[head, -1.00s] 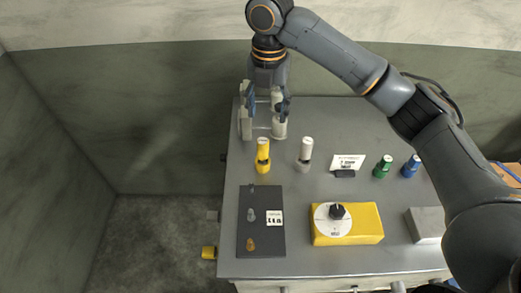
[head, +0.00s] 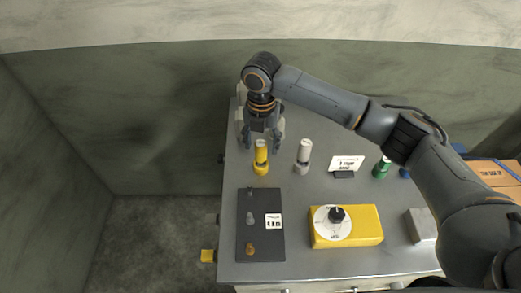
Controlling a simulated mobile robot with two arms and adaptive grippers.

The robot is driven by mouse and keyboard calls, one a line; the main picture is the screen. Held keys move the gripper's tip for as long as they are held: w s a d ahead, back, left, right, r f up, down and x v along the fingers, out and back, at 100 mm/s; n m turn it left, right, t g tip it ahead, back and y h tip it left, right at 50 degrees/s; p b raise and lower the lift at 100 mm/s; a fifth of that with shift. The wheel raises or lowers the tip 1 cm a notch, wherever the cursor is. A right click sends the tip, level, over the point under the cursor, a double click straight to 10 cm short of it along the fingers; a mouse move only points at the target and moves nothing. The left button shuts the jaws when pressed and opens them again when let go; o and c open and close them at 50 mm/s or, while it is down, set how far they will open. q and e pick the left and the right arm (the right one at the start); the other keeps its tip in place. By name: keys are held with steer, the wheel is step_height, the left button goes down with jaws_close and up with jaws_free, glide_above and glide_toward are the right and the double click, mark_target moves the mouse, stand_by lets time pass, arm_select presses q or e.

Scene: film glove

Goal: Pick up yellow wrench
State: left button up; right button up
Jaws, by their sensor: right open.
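The yellow wrench (head: 261,158) looks like a small upright yellow piece with a grey band, standing on the grey tabletop near its far left. My right gripper (head: 262,141) points down just behind and above it, with the fingers apart and nothing between them that I can make out. The fingers overlap the top of the yellow piece in the picture, and I cannot tell whether they touch it. My left gripper is not in view.
A white piece (head: 304,156) stands close on the right. Further right are a small sign (head: 346,165) and a green piece (head: 381,167). A dark panel (head: 245,215) and a yellow box with a dial (head: 367,226) lie nearer. Bare tabletop lies between them.

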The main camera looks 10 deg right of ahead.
mark_target(261, 156)
step_height(261, 156, down, 2)
steer(key=shift+a+f+p, duration=0.15)
steer(key=shift+f+p, duration=0.05)
steer(key=shift+p, duration=0.15)
steer(key=shift+f, duration=0.45)
jaws_close()
